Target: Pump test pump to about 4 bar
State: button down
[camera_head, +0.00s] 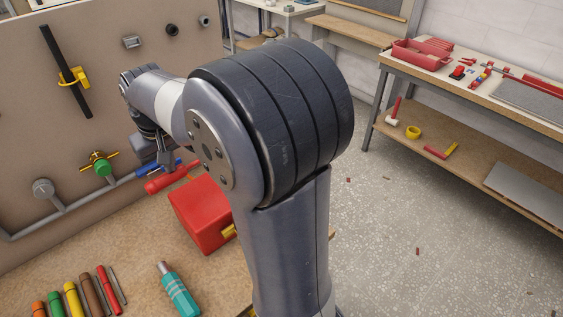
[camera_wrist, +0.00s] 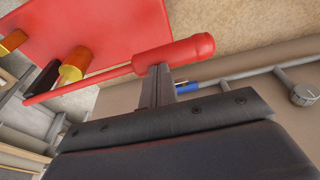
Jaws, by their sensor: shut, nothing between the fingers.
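The red test pump (camera_head: 203,214) stands on the bench in front of the panel, partly hidden by my arm. Its red lever with a thick handle grip (camera_head: 165,180) sticks out to the left. In the wrist view the pump body (camera_wrist: 110,28) is at the upper left, and the handle grip (camera_wrist: 176,55) crosses the middle. My gripper (camera_wrist: 161,72) is shut and empty, its fingertips right at the grip; whether they touch it I cannot tell. In the head view my gripper (camera_head: 166,163) is just above the handle. No gauge reading shows.
The panel (camera_head: 60,140) carries pipes, a green valve (camera_head: 102,167) and a black bar in a yellow clip (camera_head: 72,72). Several coloured tools (camera_head: 75,298) and a teal-handled tool (camera_head: 178,291) lie on the bench front. A workbench (camera_head: 480,95) stands at right beyond open floor.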

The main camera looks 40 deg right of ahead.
notch_tip(320, 180, up, 12)
jog(key=p, duration=0.9)
jog(key=shift+f, duration=0.25)
jog(key=c, duration=2.2)
grip_release()
